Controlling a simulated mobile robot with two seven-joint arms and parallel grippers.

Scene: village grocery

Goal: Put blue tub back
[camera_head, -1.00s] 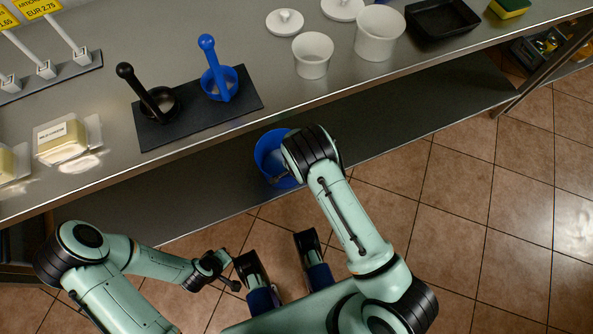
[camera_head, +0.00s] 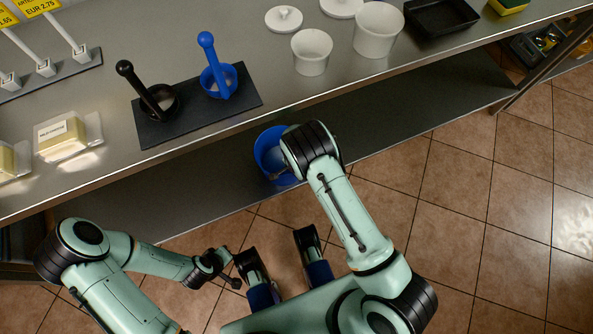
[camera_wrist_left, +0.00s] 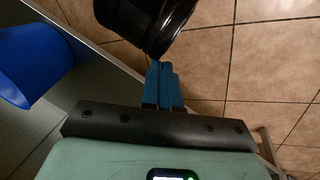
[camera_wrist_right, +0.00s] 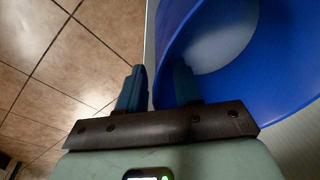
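The blue tub (camera_head: 264,148) is open-topped and sits at the lower shelf, partly hidden behind my right wrist in the head view. In the right wrist view the tub (camera_wrist_right: 285,75) fills the upper right, its pale inner bottom showing. My right gripper (camera_wrist_right: 158,78) straddles the tub's wall, one finger outside and one apparently inside. A narrow gap shows beside the outer finger. In the head view the right gripper is mostly hidden. My left gripper (camera_wrist_left: 165,82) is shut and empty, low in front of the shelf. The tub (camera_wrist_left: 30,60) also shows in the left wrist view.
The steel counter (camera_head: 330,95) overhangs the lower shelf (camera_head: 400,125), which is clear to the right. On it are two white tubs (camera_head: 312,52) (camera_head: 379,32), a black tray (camera_head: 440,17), and a dark mat (camera_head: 160,135) with black and blue mortars. Tiled floor lies in front.

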